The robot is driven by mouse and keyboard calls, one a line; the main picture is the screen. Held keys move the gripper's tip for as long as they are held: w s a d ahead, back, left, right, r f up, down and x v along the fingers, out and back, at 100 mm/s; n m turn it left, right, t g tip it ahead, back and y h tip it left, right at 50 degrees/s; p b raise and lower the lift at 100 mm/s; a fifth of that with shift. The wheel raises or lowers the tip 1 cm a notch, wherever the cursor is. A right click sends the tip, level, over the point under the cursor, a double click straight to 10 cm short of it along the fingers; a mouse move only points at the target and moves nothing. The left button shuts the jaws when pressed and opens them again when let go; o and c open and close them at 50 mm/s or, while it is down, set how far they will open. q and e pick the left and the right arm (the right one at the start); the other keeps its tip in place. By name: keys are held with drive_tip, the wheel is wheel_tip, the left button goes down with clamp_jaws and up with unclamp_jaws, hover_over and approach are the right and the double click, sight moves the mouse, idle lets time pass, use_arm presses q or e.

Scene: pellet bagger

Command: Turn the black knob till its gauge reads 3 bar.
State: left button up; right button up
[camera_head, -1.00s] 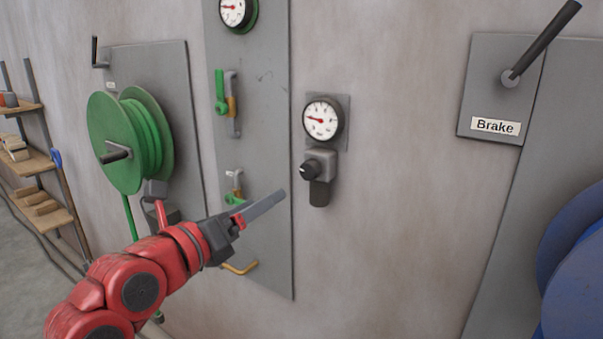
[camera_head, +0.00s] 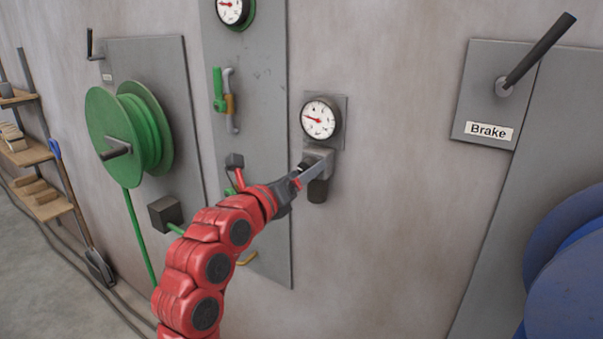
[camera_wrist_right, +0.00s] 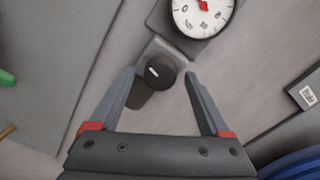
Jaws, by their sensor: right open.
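The black knob (camera_wrist_right: 160,72), with a white mark on its face, sits on a grey regulator body on the wall. In the head view my gripper largely hides it. Its round white gauge (camera_head: 319,119) is just above; the red needle points left and slightly up, and the numbers are too small to read. The gauge also shows, cut off, in the wrist view (camera_wrist_right: 203,14). My right gripper (camera_head: 316,170) is open at the regulator. In the wrist view its fingers (camera_wrist_right: 159,76) stand either side of the knob, with visible gaps. My left gripper is not in view.
A grey panel (camera_head: 262,110) with valve levers and another gauge (camera_head: 231,10) is left of the regulator. A green hose reel (camera_head: 108,135) hangs further left. A brake lever (camera_head: 538,52) and blue drum (camera_head: 575,285) are at right. The wall between is bare.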

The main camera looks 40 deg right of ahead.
clamp_jaws()
drive_tip(key=shift+m+b, duration=2.8)
drive_tip(key=shift+b, duration=0.35)
unclamp_jaws()
drive_tip(key=shift+a, duration=0.15)
